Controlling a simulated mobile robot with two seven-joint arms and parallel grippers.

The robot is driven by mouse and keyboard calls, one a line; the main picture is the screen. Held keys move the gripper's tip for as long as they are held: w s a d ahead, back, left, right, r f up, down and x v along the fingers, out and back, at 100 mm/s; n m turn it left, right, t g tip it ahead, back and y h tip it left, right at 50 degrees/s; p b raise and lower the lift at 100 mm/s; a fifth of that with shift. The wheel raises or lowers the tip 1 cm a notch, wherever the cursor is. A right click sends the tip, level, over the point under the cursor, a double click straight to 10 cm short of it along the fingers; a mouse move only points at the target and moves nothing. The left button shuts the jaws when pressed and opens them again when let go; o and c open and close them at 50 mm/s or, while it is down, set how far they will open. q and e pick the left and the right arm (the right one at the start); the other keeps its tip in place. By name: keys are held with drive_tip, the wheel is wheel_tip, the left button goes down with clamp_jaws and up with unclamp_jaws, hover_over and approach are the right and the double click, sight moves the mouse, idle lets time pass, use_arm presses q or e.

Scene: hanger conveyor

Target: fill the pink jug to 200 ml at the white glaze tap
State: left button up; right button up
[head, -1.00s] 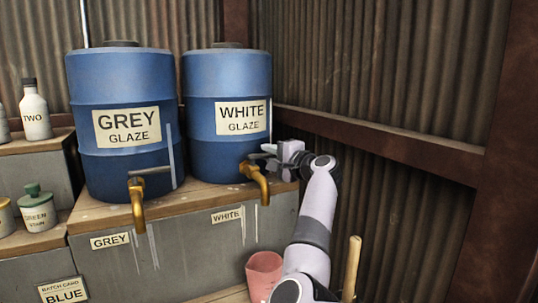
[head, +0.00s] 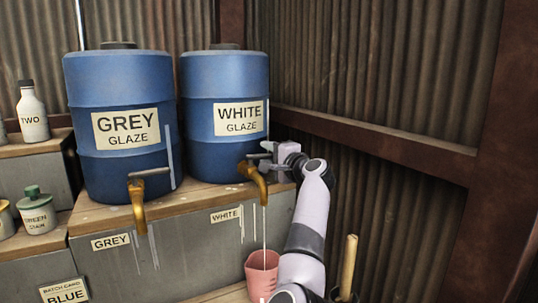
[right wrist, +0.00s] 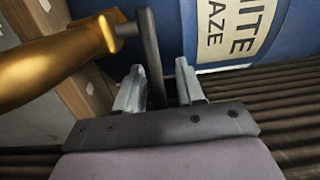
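The pink jug (head: 259,268) stands below the white glaze tap (head: 256,180), partly hidden by my right arm. A thin white stream (head: 264,228) runs from the spout down into the jug. The level and any marks in the jug cannot be read. My right gripper (head: 270,152) is at the tap's lever. In the right wrist view, the dark lever (right wrist: 150,55) stands between the two fingers (right wrist: 158,90), which are apart with a gap on the right side. The brass tap body (right wrist: 60,65) is to the left. My left gripper is not in view.
The blue white-glaze barrel (head: 222,160) and grey-glaze barrel (head: 115,170) stand on a wooden-topped grey bench (head: 180,250). The grey tap (head: 138,205) is left. A wooden handle (head: 349,265) stands right of my arm. A batch card (head: 64,291) reads BLUE.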

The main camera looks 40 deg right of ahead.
drive_tip(key=shift+s, duration=0.15)
drive_tip(key=s, duration=0.6)
drive_tip(key=shift+s+a+b, duration=0.15)
drive_tip(key=shift+s+b, duration=0.2)
drive_tip(key=shift+s, duration=0.05)
idle(2.8)
